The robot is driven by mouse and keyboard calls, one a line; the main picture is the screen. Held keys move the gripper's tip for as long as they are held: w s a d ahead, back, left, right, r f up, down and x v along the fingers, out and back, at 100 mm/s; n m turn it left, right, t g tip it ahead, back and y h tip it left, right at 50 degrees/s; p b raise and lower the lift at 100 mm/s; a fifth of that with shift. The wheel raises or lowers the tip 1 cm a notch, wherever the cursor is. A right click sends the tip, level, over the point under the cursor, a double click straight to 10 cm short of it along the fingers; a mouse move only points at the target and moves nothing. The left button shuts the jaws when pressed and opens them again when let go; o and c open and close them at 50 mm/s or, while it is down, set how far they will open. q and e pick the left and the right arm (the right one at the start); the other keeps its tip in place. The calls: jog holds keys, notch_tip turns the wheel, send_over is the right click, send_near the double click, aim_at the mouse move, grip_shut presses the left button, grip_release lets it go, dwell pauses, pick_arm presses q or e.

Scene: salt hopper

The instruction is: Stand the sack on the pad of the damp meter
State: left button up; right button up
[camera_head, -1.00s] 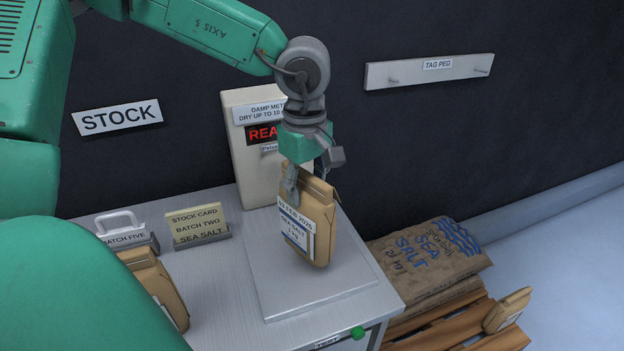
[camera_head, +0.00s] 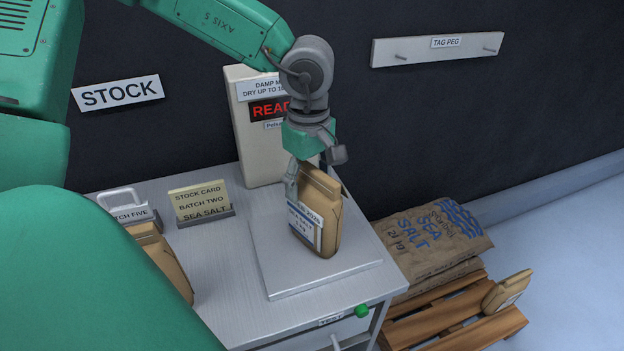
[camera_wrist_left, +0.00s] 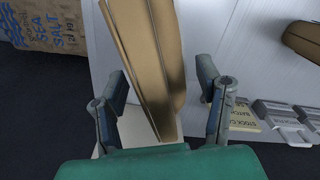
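The brown paper sack (camera_head: 318,215) with a white and blue label stands about upright on the pale pad (camera_head: 276,272) of the damp meter (camera_head: 245,140). Its base appears to rest on the pad. My left gripper (camera_head: 308,172) is right above and around the sack's top. In the left wrist view the sack (camera_wrist_left: 155,60) lies between the two spread fingers (camera_wrist_left: 163,100), with a gap showing on each side, so the gripper is open. The meter's red display is partly hidden by my left arm. My right gripper is not in view.
A stock card (camera_head: 200,202) and a batch five holder (camera_head: 130,212) stand left of the pad, near another brown sack (camera_head: 162,258). A green knob (camera_head: 362,311) is on the bench front. Large salt sacks (camera_head: 428,240) lie on a pallet (camera_head: 455,310) to the right. A tag peg rail (camera_head: 437,49) is on the wall.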

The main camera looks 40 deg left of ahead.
pick_arm(q)
jog(key=shift+r, duration=0.1)
jog(key=r, duration=0.3)
jog(key=r+p, duration=0.1)
jog(key=r, duration=0.3)
jog(key=r+p, duration=0.1)
jog(key=r, duration=0.3)
jog(key=shift+d, duration=0.3)
jog(key=shift+a+r, duration=0.25)
jog(key=shift+r, duration=0.3)
jog(key=shift+d, duration=0.1)
jog(key=shift+d+r, duration=0.1)
jog(key=shift+d, duration=0.15)
